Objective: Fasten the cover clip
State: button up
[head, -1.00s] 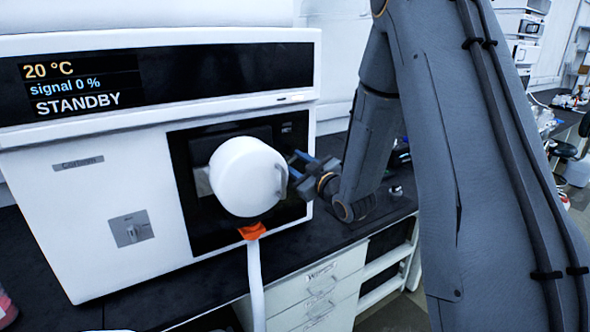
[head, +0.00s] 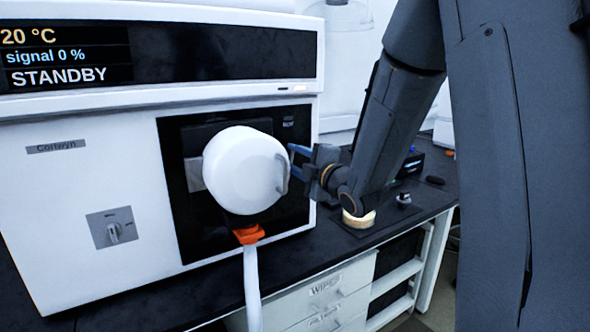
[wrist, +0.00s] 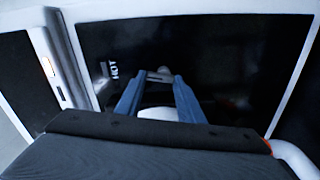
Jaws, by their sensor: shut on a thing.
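A round white cover (head: 240,172) is on the dark front panel (head: 185,222) of the white instrument. A thin grey clip (head: 283,174) curves along the cover's right side. My gripper (head: 293,160) reaches in from the right, its blue fingers at the clip. In the wrist view my gripper (wrist: 157,80) has its fingers on both sides of a small grey piece, the clip (wrist: 160,74), and is shut on it. The white cover (wrist: 158,113) shows between the fingers. Whether the clip is latched cannot be seen.
An orange fitting (head: 249,234) with a white hose (head: 252,285) hangs below the cover. A knob (head: 114,233) is at the instrument's lower left. A cream round thing (head: 358,218) sits on the dark bench below my arm. The display (head: 70,55) reads STANDBY.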

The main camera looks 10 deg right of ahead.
jog(key=shift+f+n+b, duration=0.1)
jog(key=shift+n+b, duration=1.05)
jog(key=shift+n, duration=0.05)
jog(key=o, duration=1.1)
jog(key=shift+c, duration=0.2)
jog(key=shift+s, duration=0.1)
jog(key=v, duration=0.7)
jog(key=shift+s+b, duration=0.3)
jog(key=shift+b, duration=0.15)
